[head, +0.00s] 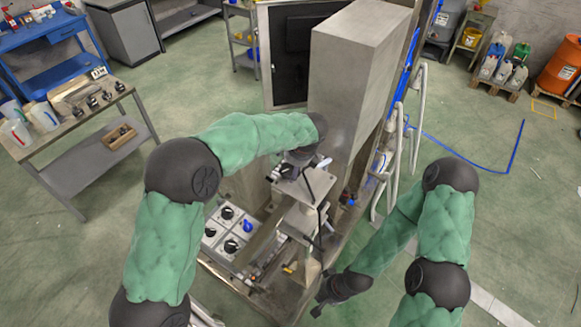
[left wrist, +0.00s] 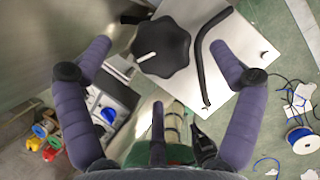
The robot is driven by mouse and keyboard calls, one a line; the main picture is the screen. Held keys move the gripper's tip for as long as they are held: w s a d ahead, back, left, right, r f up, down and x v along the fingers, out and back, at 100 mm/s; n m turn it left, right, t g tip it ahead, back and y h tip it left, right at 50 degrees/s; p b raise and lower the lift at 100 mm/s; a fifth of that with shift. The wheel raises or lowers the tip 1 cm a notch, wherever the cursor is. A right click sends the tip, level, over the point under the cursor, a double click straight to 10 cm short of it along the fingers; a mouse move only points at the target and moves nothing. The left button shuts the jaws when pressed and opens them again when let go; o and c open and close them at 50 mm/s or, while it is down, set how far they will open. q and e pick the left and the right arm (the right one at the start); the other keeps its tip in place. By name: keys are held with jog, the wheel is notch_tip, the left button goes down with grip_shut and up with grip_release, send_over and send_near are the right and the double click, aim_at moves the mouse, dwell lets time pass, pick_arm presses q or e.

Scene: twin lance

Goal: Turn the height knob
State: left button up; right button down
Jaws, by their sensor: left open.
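The black lobed height knob (left wrist: 163,58) with a white mark sits on a pale metal plate (left wrist: 240,62) in the left wrist view. In the head view the knob (head: 287,171) shows small on the machine's post. My left gripper (left wrist: 160,46) is open, its two purple fingers on either side of the knob with gaps to it. I cannot tell how far above the knob the fingertips are. In the head view my left gripper (head: 303,158) is mostly hidden by its wrist. My right gripper (head: 325,296) hangs low by the machine's front right; its jaws are too small to read.
A bent black rod or cable (left wrist: 206,55) lies on the plate beside the knob. A control panel (head: 214,246) with black knobs and a blue knob (head: 247,226) is below left. A tall grey column (head: 345,90) stands behind. The floor at right is mostly open.

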aim_at(290, 168)
pick_arm(q)
jog(key=shift+x, duration=2.25)
jog(key=shift+r, duration=0.15)
jog(key=c, duration=1.1)
